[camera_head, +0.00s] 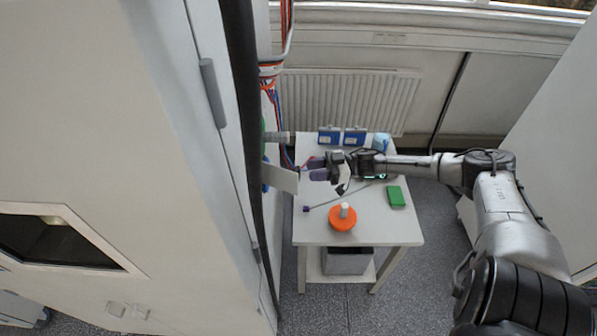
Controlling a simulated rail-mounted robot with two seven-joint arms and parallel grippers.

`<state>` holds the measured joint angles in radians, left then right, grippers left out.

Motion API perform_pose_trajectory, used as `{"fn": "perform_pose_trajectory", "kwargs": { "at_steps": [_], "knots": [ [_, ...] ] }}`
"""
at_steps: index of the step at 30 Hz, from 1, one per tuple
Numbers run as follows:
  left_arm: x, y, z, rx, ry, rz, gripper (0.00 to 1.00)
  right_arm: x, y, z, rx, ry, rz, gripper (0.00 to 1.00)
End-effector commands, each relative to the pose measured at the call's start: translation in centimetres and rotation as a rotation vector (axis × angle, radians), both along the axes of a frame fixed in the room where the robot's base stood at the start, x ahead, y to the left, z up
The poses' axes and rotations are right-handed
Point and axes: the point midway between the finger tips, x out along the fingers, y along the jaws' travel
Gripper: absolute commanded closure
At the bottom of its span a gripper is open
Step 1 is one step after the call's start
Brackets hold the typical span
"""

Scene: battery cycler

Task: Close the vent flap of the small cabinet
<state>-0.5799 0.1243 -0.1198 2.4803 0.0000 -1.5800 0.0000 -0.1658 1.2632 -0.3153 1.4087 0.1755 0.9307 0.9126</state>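The vent flap seems to be a white plate (283,178) that stands out to the right from the side of the tall white cabinet (150,130), so it looks open. My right gripper (312,169) reaches in from the right over the small table, level with the flap and a little to its right. The flap's hinge side is partly hidden by the cabinet's dark edge. My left gripper is out of view.
The white table (385,233) holds an orange round object (342,218), a green block (396,197), blue boxes (329,136) and a thin rod. A grey bin (347,262) sits on its lower shelf. Cables (268,72) and a radiator (360,98) are behind.

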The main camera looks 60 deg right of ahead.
Motion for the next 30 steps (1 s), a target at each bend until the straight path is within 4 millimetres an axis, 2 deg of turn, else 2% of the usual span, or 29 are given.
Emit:
{"fn": "perform_pose_trajectory", "kwargs": {
  "at_steps": [6, 12, 26, 30],
  "knots": [
    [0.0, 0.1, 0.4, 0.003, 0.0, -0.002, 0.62, 2.1, 1.9, 0.2, 0.001, -0.001, 0.0, 0.64],
    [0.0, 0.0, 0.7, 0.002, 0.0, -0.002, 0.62, 3.2, 3.0, 0.1, 0.001, -0.001, -0.001, 0.64],
    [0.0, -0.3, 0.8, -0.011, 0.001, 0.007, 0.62, 3.7, 3.4, 0.0, -0.001, 0.001, 0.0, 0.64],
    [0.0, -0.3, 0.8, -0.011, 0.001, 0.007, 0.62, 3.7, 3.4, 0.0, -0.001, 0.001, 0.0, 0.74]
  ]
}}
